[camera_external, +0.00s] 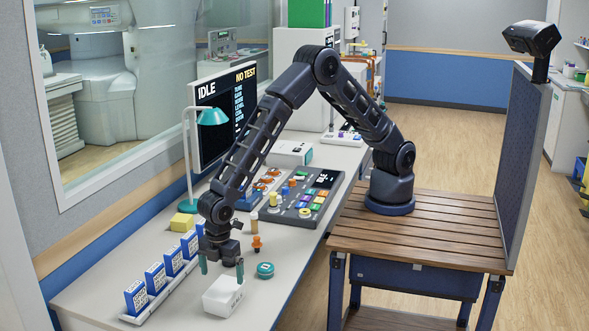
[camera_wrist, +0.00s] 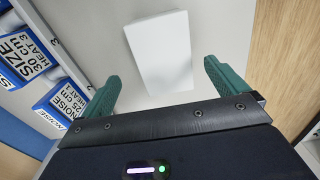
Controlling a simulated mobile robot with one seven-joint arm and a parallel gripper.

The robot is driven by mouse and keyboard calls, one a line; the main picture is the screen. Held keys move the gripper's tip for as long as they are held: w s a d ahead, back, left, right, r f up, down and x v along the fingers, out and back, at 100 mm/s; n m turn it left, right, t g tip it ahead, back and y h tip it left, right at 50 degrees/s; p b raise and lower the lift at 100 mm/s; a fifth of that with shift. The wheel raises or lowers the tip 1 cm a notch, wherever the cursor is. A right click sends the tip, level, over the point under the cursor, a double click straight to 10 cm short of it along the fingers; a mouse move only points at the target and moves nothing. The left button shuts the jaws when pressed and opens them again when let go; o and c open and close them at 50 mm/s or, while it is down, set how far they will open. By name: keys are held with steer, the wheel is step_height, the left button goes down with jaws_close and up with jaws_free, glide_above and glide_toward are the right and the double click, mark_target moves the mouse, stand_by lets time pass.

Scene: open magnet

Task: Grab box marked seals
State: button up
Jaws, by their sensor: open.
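A small white box (camera_external: 222,298) sits on the grey bench near its front end. In the wrist view the white box (camera_wrist: 160,52) lies between and beyond my fingertips, with a plain top and no legible marking. I cannot read the word seals on any box. My gripper (camera_external: 221,266) points down just behind and above the white box. In the wrist view my gripper (camera_wrist: 160,76) is open, its green fingers apart on either side of the box and holding nothing. Whether a finger touches the box is not clear.
Several blue-and-white labelled boxes (camera_external: 155,279) stand in a white rack at left; one reads SIZE 30 CM (camera_wrist: 25,57). A teal round item (camera_external: 265,270) and an orange piece (camera_external: 257,244) are right of my gripper. A yellow block (camera_external: 182,222) and teal lamp (camera_external: 213,117) stand behind.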

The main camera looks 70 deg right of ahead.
mark_target(224, 288)
step_height(224, 288, down, 3)
steer(key=shift+f, duration=0.1)
steer(key=shift+s+a+f, duration=0.15)
steer(key=shift+f, duration=1.15)
steer(key=shift+s+a+f, duration=0.1)
steer(key=shift+f, duration=1.2)
steer(key=c, duration=1.2)
steer(key=shift+o, duration=0.2)
